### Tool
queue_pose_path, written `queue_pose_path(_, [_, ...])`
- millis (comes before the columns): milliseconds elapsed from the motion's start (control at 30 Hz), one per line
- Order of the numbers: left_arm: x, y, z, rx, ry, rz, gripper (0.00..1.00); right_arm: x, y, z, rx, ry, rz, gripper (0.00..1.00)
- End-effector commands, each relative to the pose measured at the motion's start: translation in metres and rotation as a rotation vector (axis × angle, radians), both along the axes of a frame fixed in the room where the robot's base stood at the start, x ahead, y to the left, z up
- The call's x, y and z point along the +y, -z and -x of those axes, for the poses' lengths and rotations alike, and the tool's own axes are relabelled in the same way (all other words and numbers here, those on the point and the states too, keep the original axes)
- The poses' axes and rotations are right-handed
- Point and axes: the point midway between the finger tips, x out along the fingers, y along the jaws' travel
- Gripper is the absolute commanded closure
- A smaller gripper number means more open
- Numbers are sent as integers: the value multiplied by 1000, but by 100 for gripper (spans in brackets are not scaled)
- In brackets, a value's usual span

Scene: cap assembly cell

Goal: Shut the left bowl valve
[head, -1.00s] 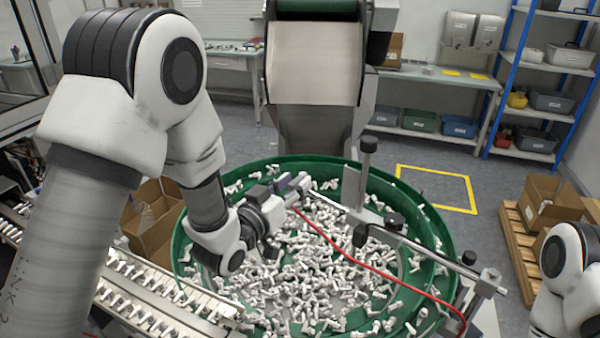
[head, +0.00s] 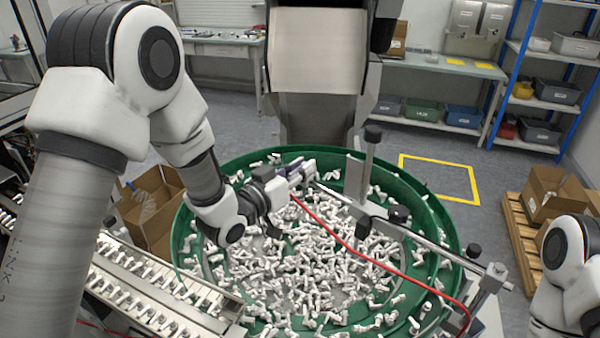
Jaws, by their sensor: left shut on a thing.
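My left gripper (head: 303,173) reaches over the green bowl (head: 455,238) from the left. Its jaws are shut on a small part at the far left side of the bowl, beside the end of a red hose (head: 345,243). The jaws largely hide this part, which appears to be the left bowl valve; its handle position cannot be told. Many white, elbow-shaped pieces (head: 290,260) lie in the bowl below. My right arm shows at the lower right edge, but its gripper is out of view.
A metal rod on a black-knobbed post (head: 373,133) crosses the bowl's right side. A grey hopper chute (head: 318,50) stands behind. A linear track (head: 140,285) runs at lower left, with a cardboard box (head: 152,215) beside it. Boxes on a pallet (head: 520,240) stand right.

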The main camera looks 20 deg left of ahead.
Motion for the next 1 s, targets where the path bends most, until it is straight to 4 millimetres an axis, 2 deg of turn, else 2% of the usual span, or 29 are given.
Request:
queue_pose_path(333, [0,2,0,4,39,-3,100,0,3,0,0,0,0,60])
queue_pose_path(367, [0,2,0,4,39,-3,77,0,3,0,0,0,0,60])
queue_pose_path(400, [0,2,0,4,39,-3,63,0,3,0,0,0,0,60])
queue_pose_path(433, [0,2,0,4,39,-3,59,0,3,0,0,0,0,60])
queue_pose_path(767, [2,1,3,3,36,-2,59,0,3,0,0,1,0,60])
queue_pose_path(867, [8,1,13,4,36,0,59,0,3,0,0,0,0,60])
queue_pose_path(1000, [22,2,42,7,33,3,59,0,3,0,0,0,0,60])
